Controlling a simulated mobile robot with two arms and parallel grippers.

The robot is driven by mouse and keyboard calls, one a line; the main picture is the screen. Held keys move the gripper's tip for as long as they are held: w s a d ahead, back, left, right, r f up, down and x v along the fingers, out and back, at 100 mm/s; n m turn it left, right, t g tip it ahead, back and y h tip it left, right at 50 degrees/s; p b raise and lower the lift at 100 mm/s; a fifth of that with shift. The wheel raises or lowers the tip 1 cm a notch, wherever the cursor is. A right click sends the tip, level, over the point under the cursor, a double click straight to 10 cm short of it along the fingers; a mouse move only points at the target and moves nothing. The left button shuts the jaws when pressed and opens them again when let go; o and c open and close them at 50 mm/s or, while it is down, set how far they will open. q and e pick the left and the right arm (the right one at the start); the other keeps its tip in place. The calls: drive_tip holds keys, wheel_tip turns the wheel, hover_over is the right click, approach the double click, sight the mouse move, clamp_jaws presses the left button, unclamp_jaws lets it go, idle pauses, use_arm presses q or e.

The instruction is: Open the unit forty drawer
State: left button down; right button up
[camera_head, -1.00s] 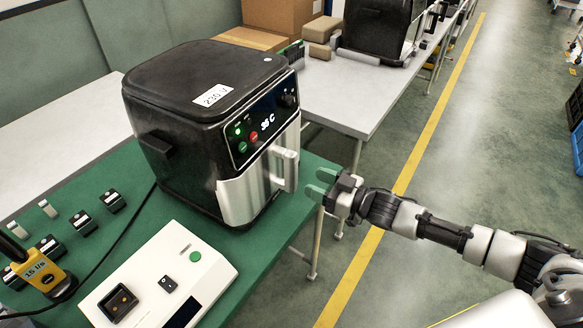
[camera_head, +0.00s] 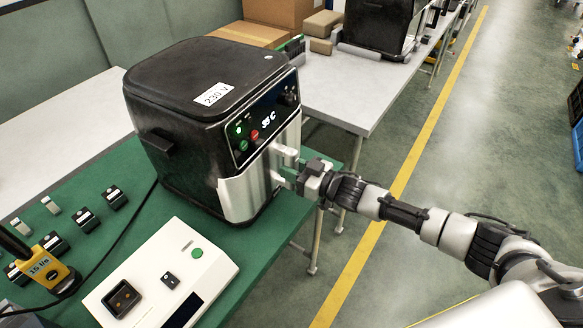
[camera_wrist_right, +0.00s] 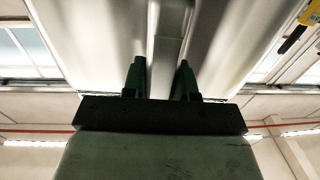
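The unit is a black air fryer (camera_head: 190,110) with a silver drawer front (camera_head: 243,192) and an upright silver handle (camera_head: 284,153). A white label on top reads 230 V, and the lit panel shows a temperature. The drawer looks closed. My right gripper (camera_head: 290,180) is at the handle, its green fingertips partly hidden by it. In the right wrist view, the two fingers (camera_wrist_right: 160,80) are spread, one on each side of the handle (camera_wrist_right: 171,40). A gap shows on the left; I cannot tell whether the right finger touches. My left gripper is not in view.
The fryer stands on a green mat (camera_head: 128,230). A white control box (camera_head: 215,262), small black blocks and a yellow-tagged tool (camera_head: 48,268) are on the left. A second fryer (camera_head: 376,25) stands behind.

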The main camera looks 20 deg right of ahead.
clamp_jaws()
drive_tip(key=shift+s+d, duration=0.25)
drive_tip(key=p+v, duration=0.3)
drive_tip(key=v, duration=0.8)
drive_tip(key=shift+s, duration=0.15)
drive_tip(key=shift+d, duration=0.15)
drive_tip(key=o, duration=0.5)
unclamp_jaws()
drive_tip(key=shift+o, duration=0.2)
